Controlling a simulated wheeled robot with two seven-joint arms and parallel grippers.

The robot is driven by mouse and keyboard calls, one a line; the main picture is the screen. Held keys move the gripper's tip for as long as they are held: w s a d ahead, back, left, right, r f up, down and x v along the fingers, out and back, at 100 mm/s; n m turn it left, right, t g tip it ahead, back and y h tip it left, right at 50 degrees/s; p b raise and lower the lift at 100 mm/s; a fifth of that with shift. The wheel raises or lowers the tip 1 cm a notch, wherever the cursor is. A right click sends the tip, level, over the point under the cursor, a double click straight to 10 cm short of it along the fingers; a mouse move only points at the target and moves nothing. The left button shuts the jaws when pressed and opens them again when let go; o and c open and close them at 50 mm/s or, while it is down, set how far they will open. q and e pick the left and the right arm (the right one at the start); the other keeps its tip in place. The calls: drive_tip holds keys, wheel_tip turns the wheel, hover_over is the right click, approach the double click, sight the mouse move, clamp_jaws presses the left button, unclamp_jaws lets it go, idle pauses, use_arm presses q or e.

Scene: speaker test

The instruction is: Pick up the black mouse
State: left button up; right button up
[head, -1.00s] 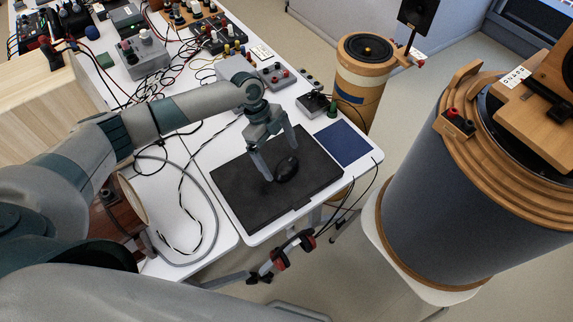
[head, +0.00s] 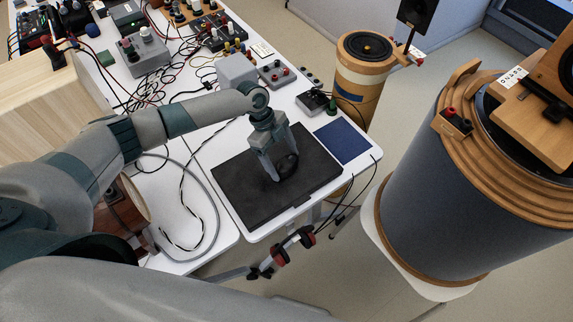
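The black mouse (head: 287,168) is a small dark rounded shape at the black pad (head: 238,199) on the white table's near right corner. My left gripper (head: 286,168) points down over the pad, with one finger on each side of the mouse. The fingers stand close against its sides and look shut on it. They hide part of the mouse, and I cannot tell whether it is clear of the pad. My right gripper is not in view.
A dark blue square (head: 343,141) lies beside the pad. Electronic boxes and cables crowd the table's far part. A wooden box (head: 35,95) stands at left. A large grey drum (head: 425,190) and a wooden cylinder (head: 359,85) stand right of the table.

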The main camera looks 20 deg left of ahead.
sight(288, 164)
use_arm(q)
drive_tip(key=shift+r, duration=0.1)
drive_tip(key=shift+r+b, duration=0.6)
drive_tip(key=shift+r, duration=0.2)
drive_tip(key=shift+s+r+b, duration=0.25)
drive_tip(key=shift+r+b, duration=0.3)
drive_tip(key=shift+r, duration=0.65)
drive_tip(key=s+r+b, duration=0.3)
drive_tip(key=s+r, duration=0.3)
drive_tip(key=s, duration=0.5)
drive_tip(key=shift+d+r, duration=0.15)
drive_tip(key=shift+r, duration=0.25)
drive_tip(key=shift+s, duration=0.1)
